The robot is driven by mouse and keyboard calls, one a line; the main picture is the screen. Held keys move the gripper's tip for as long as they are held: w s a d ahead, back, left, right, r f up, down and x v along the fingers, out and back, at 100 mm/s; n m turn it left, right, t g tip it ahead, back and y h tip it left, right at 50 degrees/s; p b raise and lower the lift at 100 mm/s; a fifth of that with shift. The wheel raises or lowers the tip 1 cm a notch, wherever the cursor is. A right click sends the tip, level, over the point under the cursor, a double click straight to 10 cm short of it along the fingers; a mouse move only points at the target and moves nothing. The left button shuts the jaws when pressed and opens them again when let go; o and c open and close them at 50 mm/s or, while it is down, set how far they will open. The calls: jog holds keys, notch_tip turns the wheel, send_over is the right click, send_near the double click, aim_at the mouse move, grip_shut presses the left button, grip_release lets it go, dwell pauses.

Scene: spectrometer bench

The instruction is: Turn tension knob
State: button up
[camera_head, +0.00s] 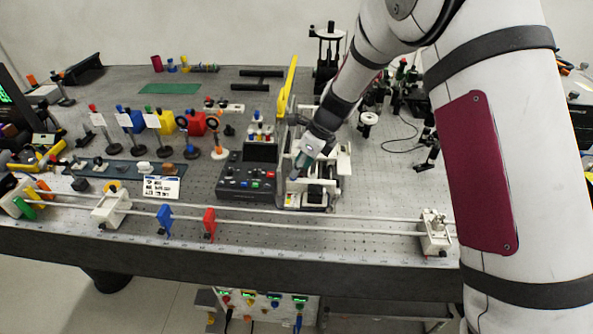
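My gripper (302,163) points down at a bench device with a pale metal frame (338,178), right of the middle of the bench. Its fingertips are small and partly hidden by my own arm and the frame, so I cannot tell whether they are open or touch anything. The tension knob cannot be told apart for certain; it may be hidden at the gripper. A dark control console (232,185) with a screen and colored buttons stands directly left of the frame. A tall yellow part (287,92) stands upright behind the device.
A long rail (330,226) with blue (164,218) and red (209,223) holders runs along the front edge. Colored optics on posts (196,123) stand to the left. A white round-topped post (368,120) and cables are right of my gripper. Bare bench lies right of the device.

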aim_at(296, 180)
jog(key=shift+x, duration=1.5)
grip_shut()
jog(key=shift+w, duration=0.1)
